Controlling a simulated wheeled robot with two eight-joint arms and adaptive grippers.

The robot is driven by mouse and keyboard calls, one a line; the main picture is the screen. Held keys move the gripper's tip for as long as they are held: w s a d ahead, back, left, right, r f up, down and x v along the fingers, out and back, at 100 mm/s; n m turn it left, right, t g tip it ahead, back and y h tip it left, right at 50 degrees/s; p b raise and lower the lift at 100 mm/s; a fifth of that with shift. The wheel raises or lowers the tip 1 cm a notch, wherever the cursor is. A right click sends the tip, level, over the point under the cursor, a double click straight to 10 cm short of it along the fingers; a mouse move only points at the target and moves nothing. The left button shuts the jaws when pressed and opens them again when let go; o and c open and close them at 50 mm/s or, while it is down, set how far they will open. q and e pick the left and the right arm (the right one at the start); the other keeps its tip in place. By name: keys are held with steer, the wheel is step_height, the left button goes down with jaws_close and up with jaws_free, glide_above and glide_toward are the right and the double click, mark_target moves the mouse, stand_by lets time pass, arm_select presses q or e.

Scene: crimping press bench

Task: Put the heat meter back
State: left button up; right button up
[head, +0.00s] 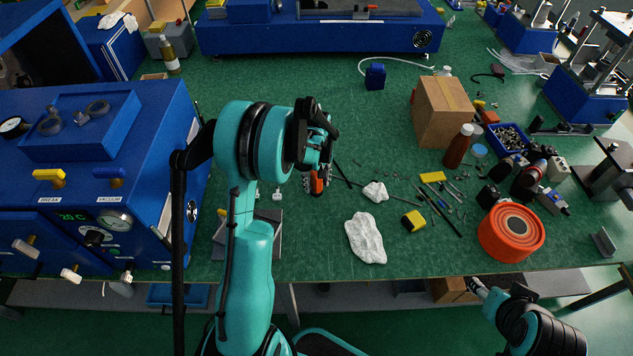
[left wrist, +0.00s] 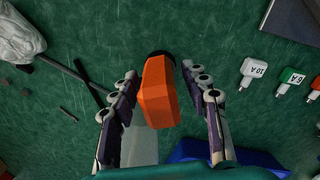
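An orange block-like object with a dark end, which I take for the heat meter (head: 317,185), shows just below my left gripper (head: 318,150) in the head view. In the left wrist view the orange heat meter (left wrist: 158,92) lies between the two fingers of my left gripper (left wrist: 158,72). A gap shows on each side of it, so the fingers are open around it and apart from it.
White crumpled cloths (head: 366,238) and a yellow tape measure (head: 413,221) lie right of my left gripper. Labelled fuses (left wrist: 250,72) lie nearby. A blue oven-like unit (head: 150,130) stands left. A cardboard box (head: 443,110) and an orange reel (head: 510,232) stand right.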

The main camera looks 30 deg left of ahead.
arm_select(q)
steer(key=shift+r, duration=0.35)
step_height(320, 180, up, 12)
steer(key=p, duration=0.4)
steer(key=shift+f, duration=0.25)
steer(key=s+d+r+m+t, duration=0.3)
steer(key=s+d+r+m, duration=0.2)
steer(key=s+d+r, duration=0.45)
steer(key=s+d+r+m+t, duration=0.1)
steer(key=s+d+m+t, duration=0.3)
steer(key=s, duration=0.5)
steer(key=shift+s+d+m, duration=0.2)
steer(key=shift+d+m, duration=0.7)
steer(key=shift+d, duration=0.05)
steer(key=shift+f, duration=0.3)
